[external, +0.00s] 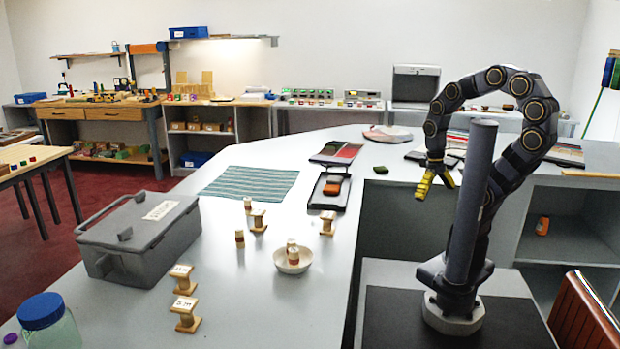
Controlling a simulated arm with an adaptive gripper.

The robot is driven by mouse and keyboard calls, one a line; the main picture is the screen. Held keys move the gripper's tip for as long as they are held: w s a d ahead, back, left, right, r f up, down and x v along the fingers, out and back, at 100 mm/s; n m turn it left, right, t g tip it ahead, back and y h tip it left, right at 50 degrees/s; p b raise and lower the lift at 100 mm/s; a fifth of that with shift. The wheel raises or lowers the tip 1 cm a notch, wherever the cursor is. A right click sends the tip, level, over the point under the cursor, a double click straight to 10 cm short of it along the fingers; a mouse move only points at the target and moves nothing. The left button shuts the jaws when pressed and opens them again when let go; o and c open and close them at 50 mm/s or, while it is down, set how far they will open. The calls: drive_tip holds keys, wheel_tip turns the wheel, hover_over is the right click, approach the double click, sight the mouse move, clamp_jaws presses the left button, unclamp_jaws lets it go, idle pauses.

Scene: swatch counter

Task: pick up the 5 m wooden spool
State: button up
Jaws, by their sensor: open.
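A wooden spool (186,314) stands at the front left of the grey counter, and its white top label seems to read 5 m. Another wooden spool (182,279) stands just behind it; its label is too small to read surely. Two more wooden spools stand further back, one near the striped cloth (259,221) and one with an orange-brown top (327,223). My gripper (433,188) has yellow fingers, is open and empty, and hangs in the air at the right, far from the labelled spools.
A grey lidded box (125,250) stands left of the spools. A white bowl (293,262) holds small corks or reels. A blue-lidded jar (45,320) is at the front left corner. A striped cloth (248,184) and dark trays (330,190) lie further back. The front middle counter is clear.

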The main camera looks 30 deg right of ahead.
drive_tip(key=shift+c, duration=1.1)
